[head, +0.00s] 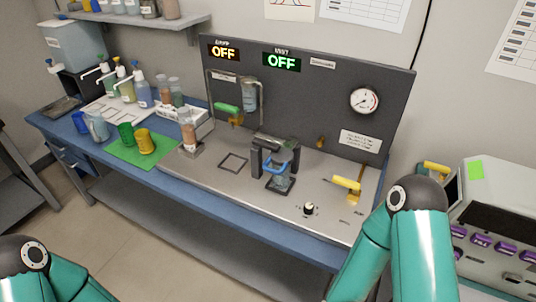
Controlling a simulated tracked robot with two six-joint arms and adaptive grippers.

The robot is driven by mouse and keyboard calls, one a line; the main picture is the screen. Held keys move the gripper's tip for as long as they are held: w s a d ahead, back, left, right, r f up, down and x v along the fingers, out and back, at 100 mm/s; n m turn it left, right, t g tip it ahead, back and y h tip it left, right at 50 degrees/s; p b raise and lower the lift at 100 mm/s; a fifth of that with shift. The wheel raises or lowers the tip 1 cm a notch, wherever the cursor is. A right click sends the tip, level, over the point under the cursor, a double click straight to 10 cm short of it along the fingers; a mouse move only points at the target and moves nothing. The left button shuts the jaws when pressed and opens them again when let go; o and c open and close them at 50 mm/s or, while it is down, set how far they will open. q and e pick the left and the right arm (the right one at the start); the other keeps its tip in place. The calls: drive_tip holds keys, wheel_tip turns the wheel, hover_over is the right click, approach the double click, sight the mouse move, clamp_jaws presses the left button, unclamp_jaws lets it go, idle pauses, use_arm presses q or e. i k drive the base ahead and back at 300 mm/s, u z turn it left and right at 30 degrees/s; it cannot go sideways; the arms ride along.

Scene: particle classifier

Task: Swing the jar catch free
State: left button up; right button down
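A glass jar (279,183) stands in a dark clamp frame (256,157) on the steel worktop of the classifier (225,175). A blue looped catch (280,168) lies across the front of the jar and frame. From here I cannot tell how firmly the catch is seated. Only links of my two teal arms show, at the bottom left and the lower right. Neither gripper is in view.
The back panel (330,110) carries two OFF displays and a gauge (364,100). Cups stand on a green mat (118,153) at left. A purple-buttoned machine (497,225) is at right.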

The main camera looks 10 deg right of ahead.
sight(257, 142)
drive_tip(key=k, duration=1.15)
drive_tip(key=u, duration=0.3)
drive_tip(key=i, duration=1.6)
drive_tip(key=z, duration=0.45)
